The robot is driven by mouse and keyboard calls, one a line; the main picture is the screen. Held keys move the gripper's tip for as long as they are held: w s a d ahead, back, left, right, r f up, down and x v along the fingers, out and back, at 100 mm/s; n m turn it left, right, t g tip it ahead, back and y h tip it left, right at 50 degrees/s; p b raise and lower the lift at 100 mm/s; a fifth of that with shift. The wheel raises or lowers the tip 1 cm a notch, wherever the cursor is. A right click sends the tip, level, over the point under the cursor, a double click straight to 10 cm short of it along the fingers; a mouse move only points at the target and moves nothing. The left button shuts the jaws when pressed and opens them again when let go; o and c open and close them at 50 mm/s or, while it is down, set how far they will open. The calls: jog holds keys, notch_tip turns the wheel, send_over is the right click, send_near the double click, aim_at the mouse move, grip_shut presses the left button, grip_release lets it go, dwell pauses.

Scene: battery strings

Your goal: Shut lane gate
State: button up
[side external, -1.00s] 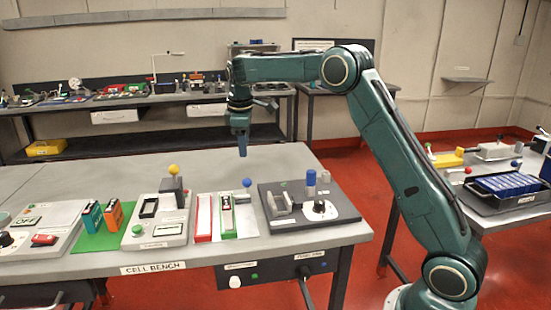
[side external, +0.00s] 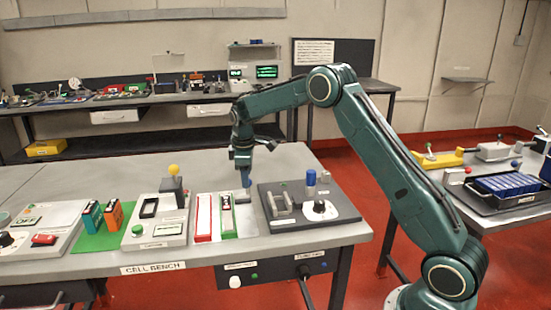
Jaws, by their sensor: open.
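Two narrow lanes stand side by side on a white plate on the bench, a red-edged lane (side external: 203,217) and a green-edged lane (side external: 227,216) with dark marks in it. The small piece at the right of the green lane, which I take for the lane gate, has a blue ball knob that my gripper now covers. My gripper (side external: 246,182) is open and points down at that spot, just beyond the lanes' right side. I cannot tell whether its fingers touch or surround the knob, or how the gate stands.
To the right is a dark plate (side external: 285,223) with metal holders, a blue cylinder (side external: 311,178) and a knob (side external: 319,206). To the left is a grey block with a yellow ball (side external: 173,170). Orange and teal batteries (side external: 113,215) stand on a green mat.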

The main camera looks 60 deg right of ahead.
jog(key=shift+w+d+f, duration=0.1)
jog(key=shift+d+f, duration=0.05)
jog(key=shift+f, duration=0.85)
jog(key=shift+c, duration=0.2)
grip_shut()
jog(key=shift+w+a, duration=1.8)
jog(key=shift+w, duration=0.05)
jog(key=shift+r, duration=0.1)
jog(key=shift+c, duration=0.5)
grip_release()
jog(key=shift+a, duration=0.1)
jog(key=shift+o, duration=0.7)
